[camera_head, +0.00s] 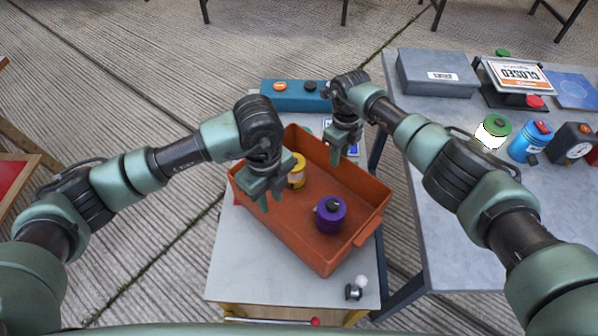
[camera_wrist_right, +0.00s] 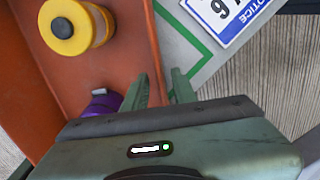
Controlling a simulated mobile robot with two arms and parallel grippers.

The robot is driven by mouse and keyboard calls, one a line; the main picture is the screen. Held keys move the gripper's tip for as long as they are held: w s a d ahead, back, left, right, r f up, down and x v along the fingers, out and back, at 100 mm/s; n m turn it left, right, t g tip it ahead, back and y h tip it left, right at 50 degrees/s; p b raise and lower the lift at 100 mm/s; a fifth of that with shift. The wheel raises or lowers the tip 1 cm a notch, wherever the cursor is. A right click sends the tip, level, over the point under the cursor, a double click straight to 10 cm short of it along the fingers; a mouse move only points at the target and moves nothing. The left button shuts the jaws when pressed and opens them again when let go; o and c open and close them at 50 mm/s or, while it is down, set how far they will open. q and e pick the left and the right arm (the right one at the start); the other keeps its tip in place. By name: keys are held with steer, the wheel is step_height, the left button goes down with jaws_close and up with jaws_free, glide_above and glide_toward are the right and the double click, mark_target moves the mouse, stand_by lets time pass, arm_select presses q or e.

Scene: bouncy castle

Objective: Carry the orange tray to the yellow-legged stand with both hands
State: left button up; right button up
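The orange tray (camera_head: 290,232) sits on a small grey-topped stand (camera_head: 228,268) with yellow legs. A purple canister (camera_head: 331,214) and a yellow canister (camera_head: 297,172) are inside the tray. My left gripper (camera_head: 271,200) is open, low over the tray's left side; its contact with the wall is hidden. My right gripper (camera_head: 341,153) is at the tray's far right wall. In the right wrist view its fingers (camera_wrist_right: 162,88) are open, one on each side of the orange wall (camera_wrist_right: 149,45). The yellow canister (camera_wrist_right: 78,27) and part of the purple one (camera_wrist_right: 102,104) show there too.
A teal block (camera_head: 293,95) lies behind the tray. A small white-knobbed item (camera_head: 357,287) is at the stand's front right.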

step_height(320, 180, up, 8)
steer(key=shift+r, duration=0.25)
